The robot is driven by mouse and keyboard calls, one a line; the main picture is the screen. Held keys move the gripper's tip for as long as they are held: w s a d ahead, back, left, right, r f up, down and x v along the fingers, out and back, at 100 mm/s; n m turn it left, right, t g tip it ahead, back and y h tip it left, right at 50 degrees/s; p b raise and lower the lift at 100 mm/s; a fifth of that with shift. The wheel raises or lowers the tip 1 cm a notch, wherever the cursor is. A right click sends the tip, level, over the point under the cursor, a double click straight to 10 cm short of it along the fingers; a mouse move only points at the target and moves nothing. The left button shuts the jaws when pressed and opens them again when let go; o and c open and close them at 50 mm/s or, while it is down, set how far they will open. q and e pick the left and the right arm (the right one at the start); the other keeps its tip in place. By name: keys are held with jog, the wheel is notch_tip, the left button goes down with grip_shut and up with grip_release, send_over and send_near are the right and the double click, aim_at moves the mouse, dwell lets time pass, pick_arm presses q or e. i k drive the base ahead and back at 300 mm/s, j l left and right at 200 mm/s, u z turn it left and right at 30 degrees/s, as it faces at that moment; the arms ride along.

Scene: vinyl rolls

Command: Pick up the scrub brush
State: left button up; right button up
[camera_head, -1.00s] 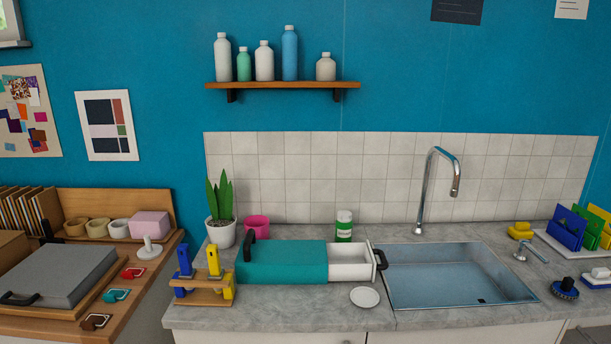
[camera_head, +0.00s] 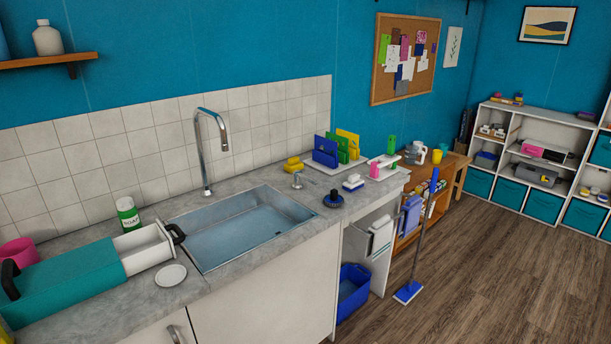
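A round brush with a dark blue base and a black knob (camera_head: 333,200) stands on the counter just right of the sink, near the front edge. A small white-and-blue block (camera_head: 353,183) lies a little behind it to the right. Either could be the scrub brush; I cannot tell which from this distance. Neither of my grippers is in view, and nothing covers the two items.
The sink (camera_head: 243,232) with its tall faucet (camera_head: 207,150) lies left of the brush. A blue mop (camera_head: 408,292) and blue bin (camera_head: 353,290) stand below, beside open wooden floor.

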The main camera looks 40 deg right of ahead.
aim_at(354, 182)
jog(key=z, duration=1.65)
